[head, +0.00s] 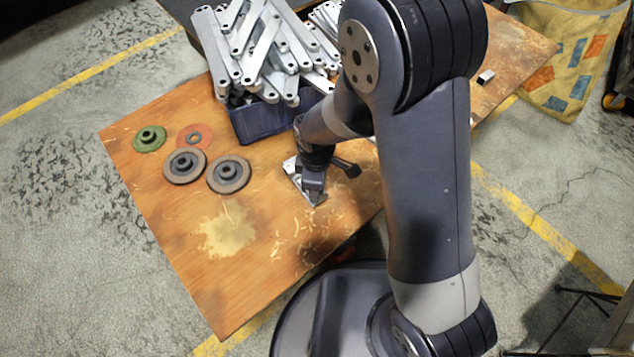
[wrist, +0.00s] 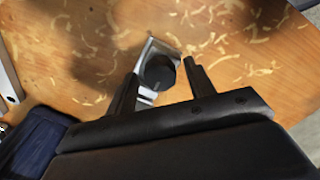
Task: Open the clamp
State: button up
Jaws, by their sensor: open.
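The clamp shows as a silver metal plate or frame (head: 292,168) on the wooden table in the head view, partly hidden behind my gripper (head: 314,184). In the wrist view its silver metal frame (wrist: 152,46) lies beyond the fingertips, with a round black part (wrist: 158,73) over it. My gripper (wrist: 159,71) is open, one finger on each side of this black part. I cannot tell whether either finger touches it. A dark bar with a thick end (head: 347,168) sticks out to the right in the head view; what it belongs to is unclear.
A dark blue bin (head: 255,124) heaped with galvanized brackets (head: 262,45) stands behind the clamp; its edge shows lower left in the wrist view. Several discs (head: 228,174) lie to the left. Wood shavings litter the table (head: 190,270), whose front left is clear.

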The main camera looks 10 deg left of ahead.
jog(key=m, duration=0.7)
dwell(0.5)
jog(key=c, duration=0.9)
